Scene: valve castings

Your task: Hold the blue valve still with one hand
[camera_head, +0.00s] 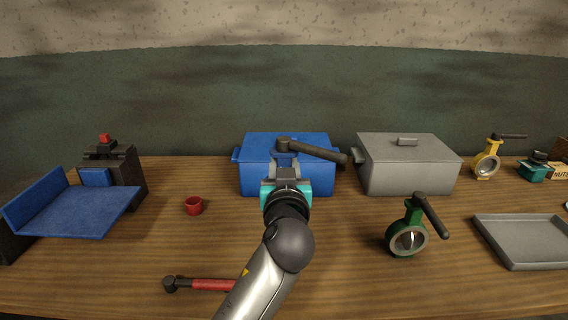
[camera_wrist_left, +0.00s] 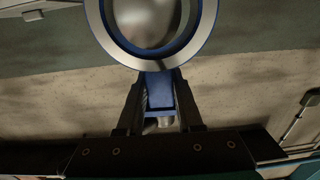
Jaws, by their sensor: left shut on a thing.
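The blue valve (camera_wrist_left: 160,92) shows in the left wrist view, its round body with a pale ring and grey disc at the top and its blue neck between my fingers. In the head view its dark lever (camera_head: 318,151) points right above my left gripper (camera_head: 286,160); the valve's body is hidden behind my gripper and wrist. My left gripper, also in the left wrist view (camera_wrist_left: 160,112), is shut on the neck, with one finger on each side. My right gripper is in neither view.
A blue lidded box (camera_head: 247,178) and a grey lidded box (camera_head: 408,168) stand at the back. A green valve (camera_head: 394,241) and grey tray (camera_head: 520,258) are to the right. A red cup (camera_head: 194,206), red-handled hammer (camera_head: 200,285) and blue-padded fixture (camera_head: 80,210) are left.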

